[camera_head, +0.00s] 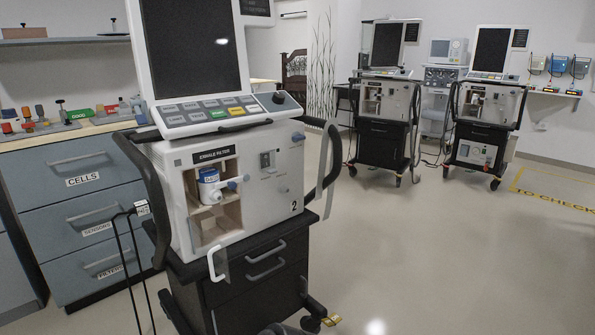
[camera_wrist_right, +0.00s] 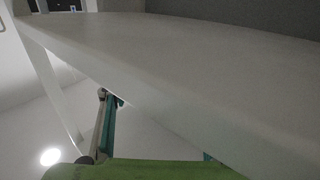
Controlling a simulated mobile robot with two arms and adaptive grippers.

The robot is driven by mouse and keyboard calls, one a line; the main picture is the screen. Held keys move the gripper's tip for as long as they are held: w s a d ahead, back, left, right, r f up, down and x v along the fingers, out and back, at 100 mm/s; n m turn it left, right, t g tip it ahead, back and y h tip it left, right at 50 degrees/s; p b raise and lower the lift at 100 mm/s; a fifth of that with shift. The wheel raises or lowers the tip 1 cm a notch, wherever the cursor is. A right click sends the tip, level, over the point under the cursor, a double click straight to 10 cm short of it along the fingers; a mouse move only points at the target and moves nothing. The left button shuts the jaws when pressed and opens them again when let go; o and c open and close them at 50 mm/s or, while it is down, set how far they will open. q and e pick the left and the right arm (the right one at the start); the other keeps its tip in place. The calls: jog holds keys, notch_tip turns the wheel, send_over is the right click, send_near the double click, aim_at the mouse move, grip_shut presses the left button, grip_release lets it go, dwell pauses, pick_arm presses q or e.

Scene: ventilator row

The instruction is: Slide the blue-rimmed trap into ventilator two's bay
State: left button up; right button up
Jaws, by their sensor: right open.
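Ventilator two (camera_head: 270,170) stands close in the head view, with a "2" on its front. Its bay (camera_head: 227,219), under an "EXHALE FILTER" label, is open at the front. A white trap with a blue rim (camera_head: 209,187) stands upright in the upper part of the bay; whether it is fully seated I cannot tell. A pale blue-grey fitting (camera_head: 232,184) sits at its right. A clear flap with a white handle (camera_head: 217,263) hangs below the bay. Neither gripper shows in the head view. My right gripper (camera_wrist_right: 152,135) is open, partly hidden behind a white surface.
A white surface (camera_wrist_right: 190,75) fills much of the right wrist view, very near. A drawer cabinet (camera_head: 75,200) with a cluttered top stands left of ventilator two. Two more ventilators (camera_head: 385,110) (camera_head: 488,110) stand at the back. The floor (camera_head: 420,250) at right is clear.

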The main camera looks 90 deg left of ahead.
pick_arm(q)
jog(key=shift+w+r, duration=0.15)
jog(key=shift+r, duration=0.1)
pick_arm(e)
jog(key=shift+w, duration=0.1)
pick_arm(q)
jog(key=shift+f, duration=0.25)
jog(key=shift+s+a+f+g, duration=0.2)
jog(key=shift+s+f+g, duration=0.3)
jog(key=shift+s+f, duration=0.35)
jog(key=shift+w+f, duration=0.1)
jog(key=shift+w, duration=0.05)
pick_arm(e)
jog(key=c, duration=1.1)
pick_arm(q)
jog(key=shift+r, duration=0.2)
